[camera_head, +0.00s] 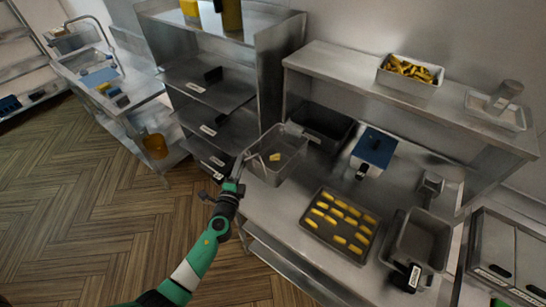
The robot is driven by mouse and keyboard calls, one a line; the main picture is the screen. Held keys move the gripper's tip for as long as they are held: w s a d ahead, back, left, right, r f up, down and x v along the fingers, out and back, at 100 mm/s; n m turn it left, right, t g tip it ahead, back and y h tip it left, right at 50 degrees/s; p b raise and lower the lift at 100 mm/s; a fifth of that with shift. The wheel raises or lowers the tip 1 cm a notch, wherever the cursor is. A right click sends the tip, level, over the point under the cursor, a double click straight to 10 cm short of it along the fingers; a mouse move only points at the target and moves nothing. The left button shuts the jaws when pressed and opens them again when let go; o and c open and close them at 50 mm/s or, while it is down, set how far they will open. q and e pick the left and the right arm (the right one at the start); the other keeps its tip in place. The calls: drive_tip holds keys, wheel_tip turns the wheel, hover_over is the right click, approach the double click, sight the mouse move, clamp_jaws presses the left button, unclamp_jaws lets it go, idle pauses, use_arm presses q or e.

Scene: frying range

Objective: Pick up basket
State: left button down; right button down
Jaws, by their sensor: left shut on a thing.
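A grey wire basket (289,154) is at the left end of the steel counter, with a small yellow piece (275,157) in it. Its handle (239,164) points left toward my left gripper (232,184), which is shut on the handle. The fingertips are small and partly hidden here. A second basket-like grey container (425,235) with a black handle part (413,276) sits at the right of the counter.
A dark tray (318,238) of several yellow pieces lies mid-counter. Behind it are a blue-topped box (376,146) and a black bin (318,124). A raised shelf (340,72) holds a tray of fried food (411,74). Floor (70,220) is clear at left.

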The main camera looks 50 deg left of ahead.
use_arm(q)
drive_tip(key=shift+r, duration=0.15)
drive_tip(key=shift+r+p, duration=0.55)
drive_tip(key=shift+r, duration=0.05)
wheel_tip(320, 180, up, 2)
drive_tip(key=shift+p, duration=0.8)
drive_tip(key=s+d+r+p, duration=0.4)
drive_tip(key=s+d+r, duration=0.5)
drive_tip(key=d, duration=0.1)
drive_tip(key=shift+s+r, duration=0.3)
drive_tip(key=shift+s, duration=0.05)
drive_tip(key=shift+d, duration=0.2)
